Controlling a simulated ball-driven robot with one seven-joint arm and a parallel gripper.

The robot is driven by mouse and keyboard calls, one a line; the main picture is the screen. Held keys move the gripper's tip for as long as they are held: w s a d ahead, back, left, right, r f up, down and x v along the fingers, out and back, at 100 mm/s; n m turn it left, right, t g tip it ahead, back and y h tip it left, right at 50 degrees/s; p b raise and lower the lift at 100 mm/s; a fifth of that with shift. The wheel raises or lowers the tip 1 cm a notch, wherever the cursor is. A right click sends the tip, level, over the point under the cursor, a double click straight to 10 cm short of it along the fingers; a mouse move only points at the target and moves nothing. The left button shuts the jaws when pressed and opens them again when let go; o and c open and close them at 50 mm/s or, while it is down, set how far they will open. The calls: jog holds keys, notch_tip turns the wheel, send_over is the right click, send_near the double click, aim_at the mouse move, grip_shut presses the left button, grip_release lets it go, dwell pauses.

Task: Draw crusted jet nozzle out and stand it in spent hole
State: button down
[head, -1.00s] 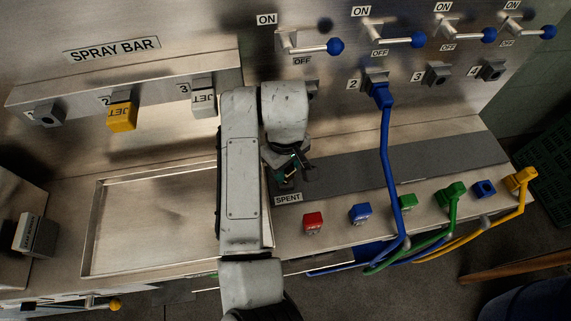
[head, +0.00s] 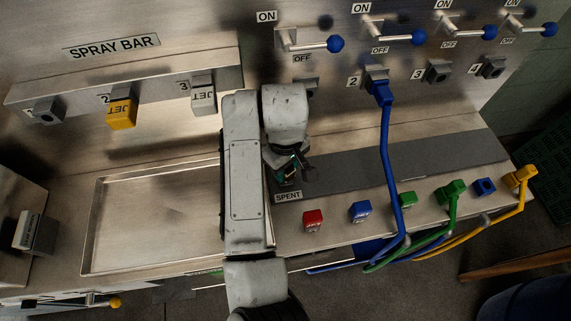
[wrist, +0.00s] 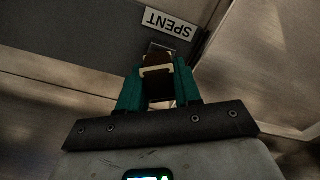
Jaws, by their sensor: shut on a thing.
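My gripper (wrist: 160,88) is shut on a dark brown, crusted-looking nozzle (wrist: 157,72), seen between its green fingers in the wrist view. In the head view, my gripper (head: 291,165) is partly hidden by my arm, just above the SPENT label (head: 288,196). In the wrist view the SPENT label (wrist: 168,23) lies just beyond the nozzle. A small grey piece shows at the nozzle's far end; the spent hole itself is hidden, and I cannot tell whether the nozzle is in it. The spray bar (head: 150,85) has an open socket at the left (head: 46,112).
A yellow JET nozzle (head: 122,114) and a grey JET nozzle (head: 203,97) sit on the bar. A shallow tray (head: 92,225) lies left of my arm. Red (head: 313,219) and blue (head: 361,211) blocks stand right of SPENT. A blue hose (head: 386,150) crosses the ledge.

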jog(key=shift+f, duration=1)
jog(key=c, duration=0.7)
grip_release()
jog(key=shift+r, duration=0.1)
notch_tip(320, 180, up, 11)
jog(key=shift+f, duration=0.15)
